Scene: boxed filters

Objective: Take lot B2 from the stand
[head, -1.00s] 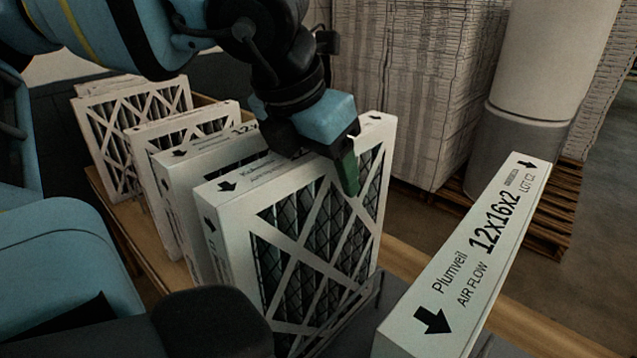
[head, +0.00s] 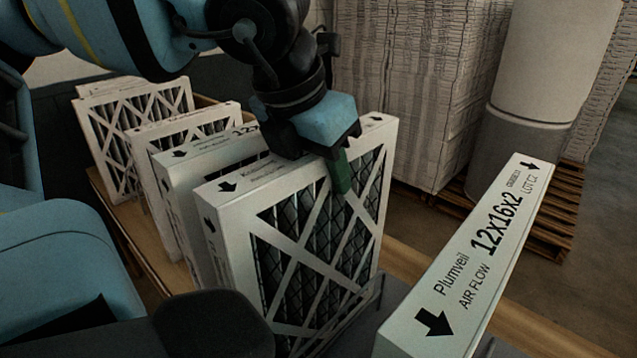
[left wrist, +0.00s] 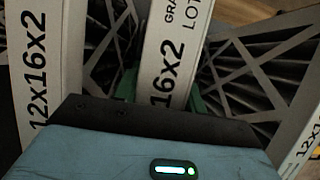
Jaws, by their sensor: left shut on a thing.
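My left gripper (head: 328,166) is over the top edge of the front white-framed pleated filter (head: 298,262) in the row and is shut on it. One green finger lies against its near face; the other is hidden behind it in the head view. In the left wrist view, this filter's top edge (left wrist: 164,58) runs between the green fingers and shows "16x2" and "LOT"; the lot number is cut off or covered. The filter stands upright, slightly tilted, in the row. My right gripper is not in view.
Several other filters (head: 200,160) stand close behind the held one on a wooden surface (head: 128,222). A separate filter (head: 480,250) marked LOT C2 stands at the right, near the front. Stacked cartons (head: 400,90) and a wrapped column (head: 545,70) on a pallet stand behind.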

